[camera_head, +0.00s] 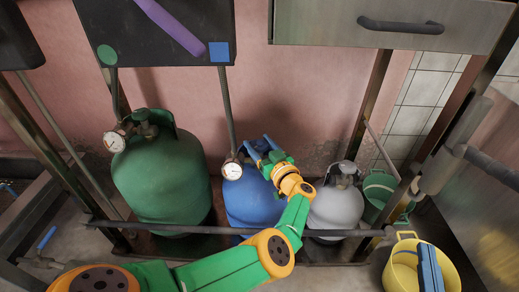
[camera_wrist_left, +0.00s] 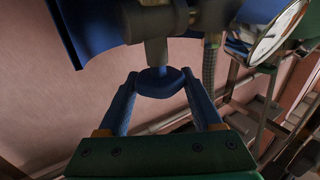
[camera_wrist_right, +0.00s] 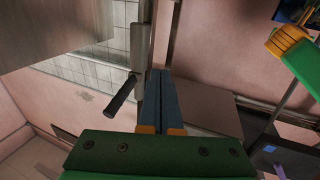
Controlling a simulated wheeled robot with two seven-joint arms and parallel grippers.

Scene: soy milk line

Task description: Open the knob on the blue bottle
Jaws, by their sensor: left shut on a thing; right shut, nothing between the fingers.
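The blue bottle (camera_head: 250,206) stands between a green and a grey bottle in the head view. A round gauge (camera_head: 232,171) sits on its upper left side. My left gripper (camera_head: 262,148) reaches over its top from the right. In the left wrist view, the blue knob (camera_wrist_left: 160,82) sits on a short stem between the two blue fingers of my left gripper (camera_wrist_left: 160,76), which are shut on it. In the head view my gripper hides much of the valve. My right gripper (camera_wrist_right: 160,73) is shut and empty, away from the bottles, seen only in the right wrist view.
The green bottle (camera_head: 162,185) is at left and the grey bottle (camera_head: 336,207) at right. A horizontal rail (camera_head: 190,230) runs in front of the bottles. A yellow bucket (camera_head: 402,272) with a blue item stands front right. A green bucket (camera_head: 379,186) is behind it.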

